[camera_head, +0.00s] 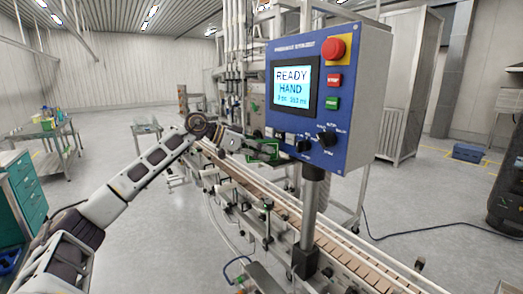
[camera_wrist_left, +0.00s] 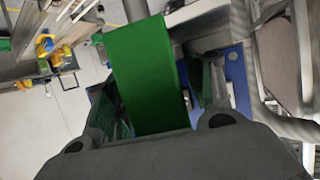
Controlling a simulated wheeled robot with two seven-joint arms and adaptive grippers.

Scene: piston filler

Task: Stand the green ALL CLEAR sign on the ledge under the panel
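The blue control panel (camera_head: 365,75) stands on a metal post, its screen reading READY HAND. My left gripper (camera_head: 266,151) is at the panel's lower left corner, close to its lower edge. In the left wrist view the green sign (camera_wrist_left: 145,75) is a plain green slab between the fingers of the left gripper (camera_wrist_left: 160,110), which look shut on it. In the head view only thin green edges of the sign (camera_head: 262,160) show; its lettering is not readable. I cannot make out the ledge under the panel. My right gripper is not in view.
A conveyor (camera_head: 335,240) with brown slats runs below the panel, with rails and clamps along it. The post (camera_head: 312,205) rises beside it. Knobs (camera_head: 326,138) stick out from the panel's lower face. Open floor lies left of the conveyor.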

